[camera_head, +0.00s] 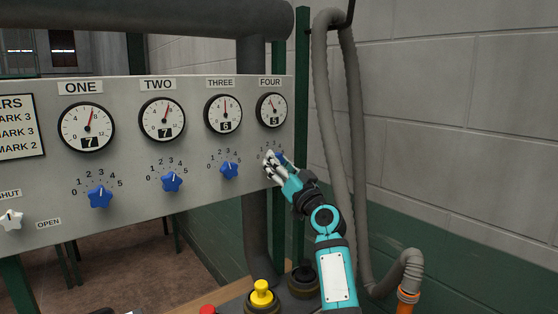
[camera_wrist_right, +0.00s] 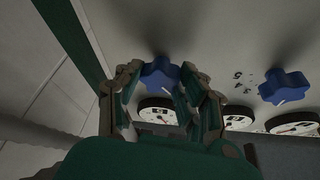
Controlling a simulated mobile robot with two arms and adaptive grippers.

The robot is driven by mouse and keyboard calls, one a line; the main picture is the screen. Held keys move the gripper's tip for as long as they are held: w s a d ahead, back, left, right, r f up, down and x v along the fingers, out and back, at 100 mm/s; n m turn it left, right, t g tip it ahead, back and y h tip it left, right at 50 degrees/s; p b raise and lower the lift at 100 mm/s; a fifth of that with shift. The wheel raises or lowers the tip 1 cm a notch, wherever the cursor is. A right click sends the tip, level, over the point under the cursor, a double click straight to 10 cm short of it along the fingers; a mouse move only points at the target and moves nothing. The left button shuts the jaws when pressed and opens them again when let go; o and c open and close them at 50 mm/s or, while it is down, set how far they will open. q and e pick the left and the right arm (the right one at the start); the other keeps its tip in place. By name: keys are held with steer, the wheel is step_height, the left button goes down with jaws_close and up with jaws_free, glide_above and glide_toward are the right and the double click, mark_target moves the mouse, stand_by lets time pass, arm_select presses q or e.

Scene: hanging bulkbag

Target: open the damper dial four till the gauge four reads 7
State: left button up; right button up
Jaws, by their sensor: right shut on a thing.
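Gauge four (camera_head: 271,110) hangs at the right end of the grey panel (camera_head: 140,215), and its number window appears to read 5. Damper dial four (camera_head: 280,157), a blue star-shaped knob, is below it, mostly hidden behind my right gripper (camera_head: 273,160). In the right wrist view, dial four (camera_wrist_right: 160,73) sits between the two fingers of my right gripper (camera_wrist_right: 165,88), which is shut on it. My left gripper is not in view.
Dial three (camera_head: 229,170) is close to the left of my right gripper; it also shows in the wrist view (camera_wrist_right: 285,87). Gauge three (camera_head: 223,113) reads 6. A grey hose (camera_head: 345,130) hangs right of the panel. A yellow button (camera_head: 261,293) is below.

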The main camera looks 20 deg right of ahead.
steer(key=shift+r+m+h+p, duration=0.1)
steer(key=shift+m+h+p, duration=0.8)
steer(key=shift+m+p, duration=0.9)
steer(key=shift+m+h+p, duration=0.9)
steer(key=shift+m+p, duration=0.7)
steer(key=shift+p, duration=0.3)
steer(key=o, duration=1.1)
steer(key=shift+o, duration=0.2)
steer(key=a+v, duration=0.1)
steer(key=v, duration=1.1)
steer(key=shift+s+d, duration=0.15)
steer(key=shift+d, duration=0.35)
steer(key=shift+r, duration=0.15)
